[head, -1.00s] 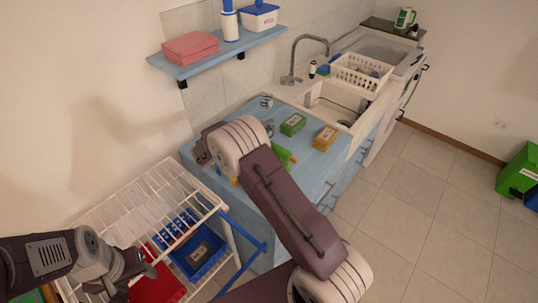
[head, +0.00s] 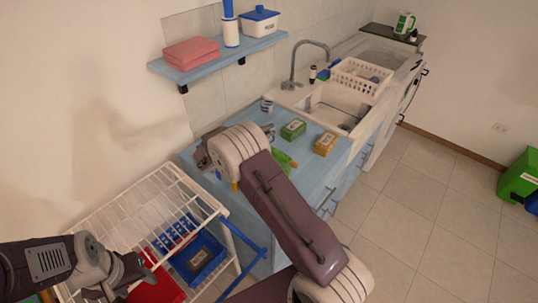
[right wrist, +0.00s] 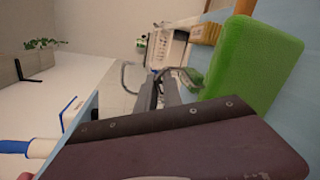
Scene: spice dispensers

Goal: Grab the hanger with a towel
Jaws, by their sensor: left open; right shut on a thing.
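I cannot make out a hanger with a towel in either view. A pink folded stack (head: 191,52), perhaps cloth, lies on the wall shelf. My left gripper (head: 128,280) is open and empty, low over the white wire rack at the left. In the right wrist view the dark fingers of my right gripper (right wrist: 160,92) are seen from behind, shut. What they hold is hidden or too small to tell. My own purple arm link fills the lower part of that view.
The white wire rack (head: 120,211) holds a blue basket (head: 198,258) and a red one (head: 158,288). On the blue counter (head: 312,158) are a green box (head: 293,129) and an orange box (head: 325,143). A large green block (right wrist: 252,70) stands close in the wrist view.

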